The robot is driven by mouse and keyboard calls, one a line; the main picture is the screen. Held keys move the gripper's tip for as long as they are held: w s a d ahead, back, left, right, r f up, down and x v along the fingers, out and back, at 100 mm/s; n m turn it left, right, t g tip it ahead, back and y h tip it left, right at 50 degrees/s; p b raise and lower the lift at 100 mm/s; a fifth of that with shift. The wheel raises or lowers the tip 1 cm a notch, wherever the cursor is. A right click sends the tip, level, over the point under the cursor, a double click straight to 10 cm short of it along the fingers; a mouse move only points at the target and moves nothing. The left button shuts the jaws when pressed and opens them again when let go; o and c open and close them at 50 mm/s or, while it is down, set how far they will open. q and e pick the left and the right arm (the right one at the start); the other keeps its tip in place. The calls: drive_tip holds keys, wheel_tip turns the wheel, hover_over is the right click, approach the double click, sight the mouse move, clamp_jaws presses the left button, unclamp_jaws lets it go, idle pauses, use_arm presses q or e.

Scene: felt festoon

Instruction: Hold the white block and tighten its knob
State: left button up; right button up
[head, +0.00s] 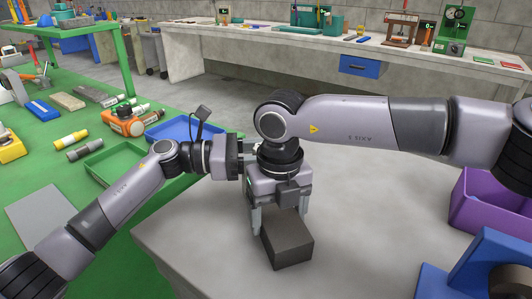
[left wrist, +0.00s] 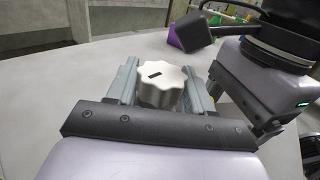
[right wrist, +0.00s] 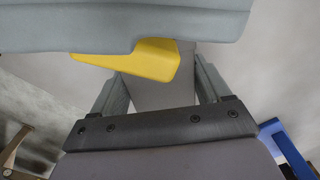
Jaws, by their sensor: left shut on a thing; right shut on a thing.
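A dark grey block (head: 288,252) is at the near part of the grey table in the head view; I see no white block. My right gripper (head: 280,212) points down and is shut on this block, which also shows between its fingers in the right wrist view (right wrist: 155,92). A white scalloped knob (left wrist: 160,90) with a dark slot sits between the fingers of my left gripper (left wrist: 161,78), shut on it. The right gripper hides this knob in the head view. A yellow piece (right wrist: 145,62) under a blue-grey part crosses the right wrist view; what it is, I cannot tell.
A purple bin (head: 470,215) and a blue fixture (head: 445,278) stand at the right. A green table (head: 60,190) at the left holds a blue tray (head: 160,134), an orange tool (head: 122,124) and several other things. The grey table (head: 365,215) is clear right of the block.

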use_arm(q)
drive_tip(key=shift+w+m+g, duration=0.1)
drive_tip(key=shift+m+g, duration=1)
drive_tip(key=shift+g, duration=0.6)
drive_tip(key=shift+a+m+g, duration=0.1)
drive_tip(key=shift+m+g, duration=0.6)
drive_tip(key=shift+g, duration=0.4)
drive_tip(key=o, duration=1)
drive_tip(key=shift+w+a, duration=0.2)
drive_tip(key=shift+a, duration=1.05)
drive_tip(key=shift+w+a, duration=0.2)
drive_tip(key=shift+a, duration=1)
drive_tip(key=shift+w+a, duration=0.2)
drive_tip(key=shift+a, duration=1.05)
